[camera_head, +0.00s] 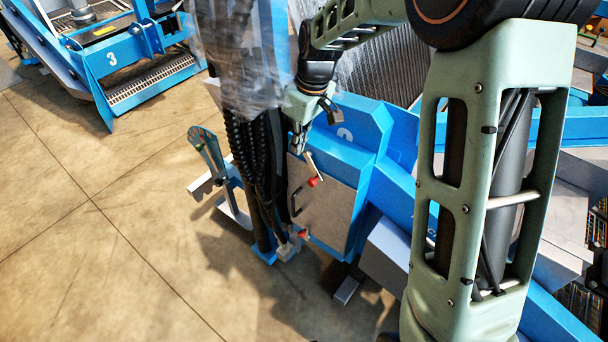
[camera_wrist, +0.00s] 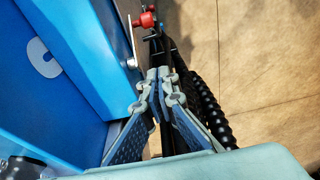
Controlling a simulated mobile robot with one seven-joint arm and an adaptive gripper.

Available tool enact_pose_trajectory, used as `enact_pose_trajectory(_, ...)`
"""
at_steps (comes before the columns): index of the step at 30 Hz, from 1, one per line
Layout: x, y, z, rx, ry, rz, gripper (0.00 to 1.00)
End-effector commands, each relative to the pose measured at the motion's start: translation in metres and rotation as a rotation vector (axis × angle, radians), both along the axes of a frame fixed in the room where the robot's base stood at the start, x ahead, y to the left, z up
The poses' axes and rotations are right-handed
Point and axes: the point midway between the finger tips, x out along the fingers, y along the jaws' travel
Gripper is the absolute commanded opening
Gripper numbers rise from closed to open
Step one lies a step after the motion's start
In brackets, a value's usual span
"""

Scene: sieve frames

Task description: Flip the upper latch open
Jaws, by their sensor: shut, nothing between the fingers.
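The upper latch (camera_head: 313,181) is a pale lever with a red knob, at the top left of a grey metal panel (camera_head: 332,212). A lower latch with a red end (camera_head: 303,234) sits near the panel's bottom left corner. My gripper (camera_head: 298,152) is just above and left of the upper latch, with its fingers shut and empty; I cannot tell whether it touches the lever. In the wrist view, my closed fingertips (camera_wrist: 160,73) point toward a red knob (camera_wrist: 145,20), which appears beyond them at the top.
A blue machine frame (camera_head: 345,150) surrounds the panel. Black corrugated hoses (camera_head: 245,145) hang close left of my gripper and also show in the wrist view (camera_wrist: 212,112). A curved black handle (camera_head: 296,200) is on the panel. Open concrete floor (camera_head: 120,220) lies to the left.

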Motion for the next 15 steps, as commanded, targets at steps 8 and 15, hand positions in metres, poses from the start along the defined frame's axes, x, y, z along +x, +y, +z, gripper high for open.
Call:
enact_pose_trajectory(8,0.000,0.000,0.001,0.001,-0.002,0.000,0.00)
enact_pose_trajectory(15,0.001,0.003,-0.017,0.000,0.001,0.000,0.00)
